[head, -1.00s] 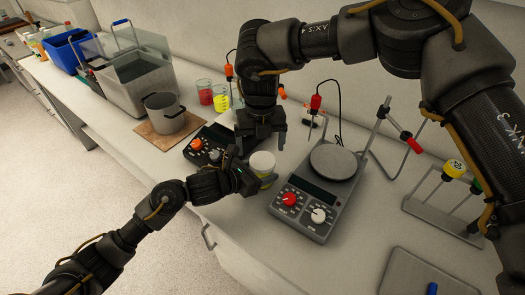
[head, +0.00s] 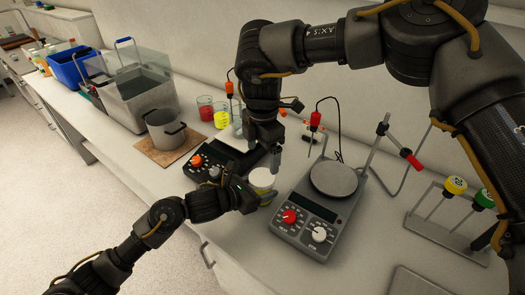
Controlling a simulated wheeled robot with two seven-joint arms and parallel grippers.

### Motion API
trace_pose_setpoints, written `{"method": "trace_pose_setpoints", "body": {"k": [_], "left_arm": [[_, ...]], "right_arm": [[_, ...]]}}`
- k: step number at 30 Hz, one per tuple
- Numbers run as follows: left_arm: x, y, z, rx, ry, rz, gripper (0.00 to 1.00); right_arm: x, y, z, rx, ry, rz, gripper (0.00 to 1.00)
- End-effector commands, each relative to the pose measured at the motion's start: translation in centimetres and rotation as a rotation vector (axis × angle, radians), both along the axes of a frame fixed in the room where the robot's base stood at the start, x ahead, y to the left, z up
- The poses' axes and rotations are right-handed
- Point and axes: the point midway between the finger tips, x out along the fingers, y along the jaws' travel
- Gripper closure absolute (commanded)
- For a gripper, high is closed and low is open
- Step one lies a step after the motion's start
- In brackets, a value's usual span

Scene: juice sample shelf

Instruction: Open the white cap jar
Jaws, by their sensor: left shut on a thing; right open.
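The white cap jar (head: 262,179) has a white lid and a yellowish body, and it stands upright near the middle of the head view. My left gripper (head: 258,197) comes in from the lower left and is shut on the jar's body below the cap. My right gripper (head: 272,163) points down right above and behind the cap, with its fingers open. Whether a finger touches the cap I cannot tell. Part of the jar body is hidden by the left gripper.
A hotplate (head: 318,215) with red and white knobs stands close to the jar's right. A second device (head: 205,165) with an orange knob is to its left.

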Motion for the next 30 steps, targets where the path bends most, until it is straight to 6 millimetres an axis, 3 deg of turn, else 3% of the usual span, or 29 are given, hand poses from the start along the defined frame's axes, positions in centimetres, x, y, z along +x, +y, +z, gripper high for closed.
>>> {"method": "trace_pose_setpoints", "body": {"k": [8, 21, 30], "left_arm": [[0.0, 0.0, 0.0, 0.001, 0.000, 0.001, 1.00], [0.0, 0.0, 0.0, 0.000, 0.000, 0.001, 1.00], [0.0, 0.0, 0.0, 0.000, 0.000, 0.000, 1.00]], "right_arm": [[0.0, -0.1, -1.0, -0.001, 0.000, -0.016, 0.13], [0.0, 0.0, -7.0, -0.001, 0.002, -0.014, 0.13], [0.0, 0.0, -8.0, -0.001, -0.001, -0.014, 0.13]]}}
